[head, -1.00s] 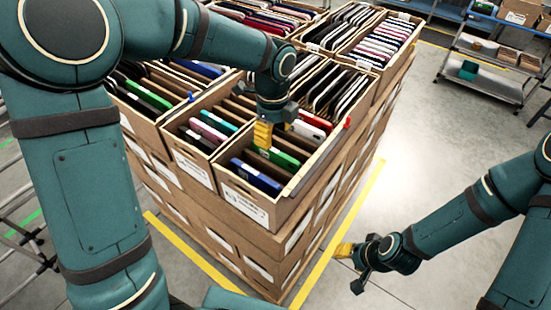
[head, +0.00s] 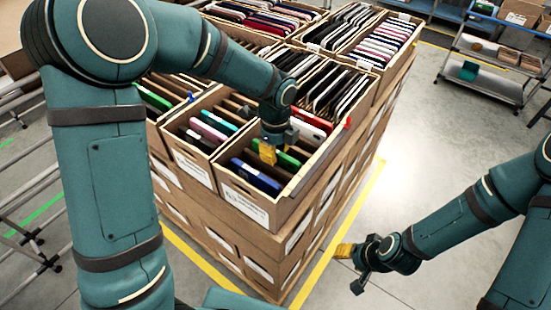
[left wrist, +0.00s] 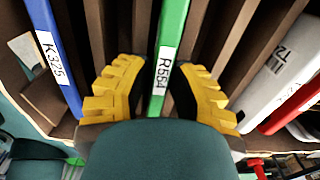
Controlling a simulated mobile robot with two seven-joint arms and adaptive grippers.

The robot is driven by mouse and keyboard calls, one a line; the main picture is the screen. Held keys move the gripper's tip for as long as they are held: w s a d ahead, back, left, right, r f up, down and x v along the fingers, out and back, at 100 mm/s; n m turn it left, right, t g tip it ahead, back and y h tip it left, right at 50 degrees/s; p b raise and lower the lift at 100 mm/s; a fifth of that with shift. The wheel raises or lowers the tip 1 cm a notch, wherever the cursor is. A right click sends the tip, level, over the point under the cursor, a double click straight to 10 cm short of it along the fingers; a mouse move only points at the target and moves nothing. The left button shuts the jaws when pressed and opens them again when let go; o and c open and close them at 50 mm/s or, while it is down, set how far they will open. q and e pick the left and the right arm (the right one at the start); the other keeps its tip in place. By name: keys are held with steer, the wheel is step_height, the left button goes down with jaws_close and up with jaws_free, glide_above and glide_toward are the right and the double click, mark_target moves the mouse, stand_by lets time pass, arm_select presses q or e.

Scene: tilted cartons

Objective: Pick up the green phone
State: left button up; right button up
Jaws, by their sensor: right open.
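The green phone (head: 290,161) stands on edge in a slot of the front carton (head: 246,208). In the left wrist view the green phone (left wrist: 173,32) bears a label reading R564. My left gripper (head: 268,155) is down at the carton. In the left wrist view its yellow fingers (left wrist: 160,92) are open, one on each side of the green phone, with gaps showing between. The phone's lower part is hidden by my gripper and the carton. My right gripper (head: 346,250) is open and empty, low over the floor, away from the cartons.
A blue phone (head: 255,178), labelled K325 in the left wrist view (left wrist: 55,60), stands in front of the green one. A white phone (head: 314,121) stands behind it. Brown dividers (left wrist: 237,35) separate the slots. Neighbouring cartons hold several more phones. The floor (head: 430,140) to the right is clear.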

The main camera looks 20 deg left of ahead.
arm_select(q)
jaws_close()
